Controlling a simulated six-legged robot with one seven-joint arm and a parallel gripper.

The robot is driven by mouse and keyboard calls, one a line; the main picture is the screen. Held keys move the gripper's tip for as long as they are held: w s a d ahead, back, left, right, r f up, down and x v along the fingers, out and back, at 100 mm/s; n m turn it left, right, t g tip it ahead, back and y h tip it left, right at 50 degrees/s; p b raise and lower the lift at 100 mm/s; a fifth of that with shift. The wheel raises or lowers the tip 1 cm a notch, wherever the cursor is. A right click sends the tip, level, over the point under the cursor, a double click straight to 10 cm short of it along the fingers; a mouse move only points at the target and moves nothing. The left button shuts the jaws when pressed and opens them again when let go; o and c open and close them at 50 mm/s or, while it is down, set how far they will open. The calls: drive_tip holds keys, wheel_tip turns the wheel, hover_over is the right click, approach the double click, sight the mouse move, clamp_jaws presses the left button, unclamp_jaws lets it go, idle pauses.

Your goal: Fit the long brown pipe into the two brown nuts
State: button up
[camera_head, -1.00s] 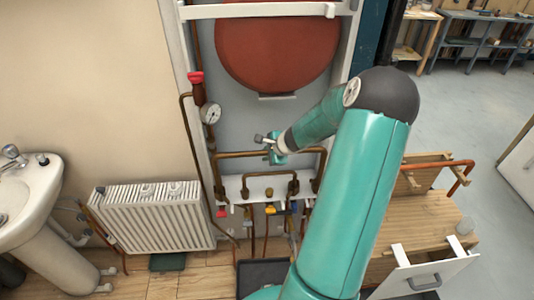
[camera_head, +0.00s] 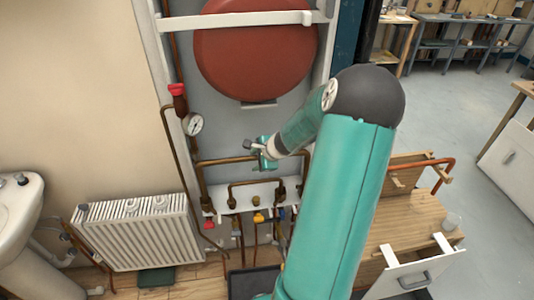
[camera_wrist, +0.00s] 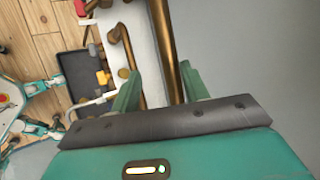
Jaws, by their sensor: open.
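The long brown pipe (camera_head: 225,160) runs across the wall panel in the head view, with its ends bent downward. Its left leg comes down to a brown nut (camera_head: 207,204) at the white ledge; its right leg is partly behind my arm. Whether the ends sit fully inside the nuts is too small to tell. My gripper (camera_head: 265,152) is at the pipe's horizontal run, right of its middle. In the wrist view, the open fingers of my gripper (camera_wrist: 160,70) stand on either side of the pipe (camera_wrist: 164,35), with gaps visible.
A shorter brown pipe (camera_head: 252,184) stands below the long one on the white ledge (camera_head: 245,199). A red tank (camera_head: 255,48) hangs above, a gauge (camera_head: 193,124) and radiator (camera_head: 137,232) are left. A wooden bench (camera_head: 408,222) stands right. A dark tray (camera_wrist: 84,75) lies below.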

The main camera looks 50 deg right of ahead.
drive_tip(key=v, duration=1)
drive_tip(key=w+a+r+n+g, duration=0.1)
drive_tip(key=a+r+n, duration=0.25)
drive_tip(key=a, duration=0.45)
drive_tip(key=w+a+r+n+y, duration=0.1)
drive_tip(key=a+r+n, duration=0.2)
drive_tip(key=a+n, duration=0.3)
drive_tip(key=w+a+r+n+g, duration=0.1)
drive_tip(key=a+r+n, duration=0.2)
drive_tip(key=a, duration=0.6)
drive_tip(key=s+a+r+n, duration=0.3)
drive_tip(key=s+a+n, duration=0.3)
drive_tip(key=a, duration=0.1)
drive_tip(key=s+a+r+n, duration=0.2)
drive_tip(key=s+a+n, duration=0.4)
drive_tip(key=a, duration=0.2)
drive_tip(key=shift+s+r+h, duration=0.3)
drive_tip(key=shift+r, duration=0.1)
drive_tip(key=shift+d, duration=0.1)
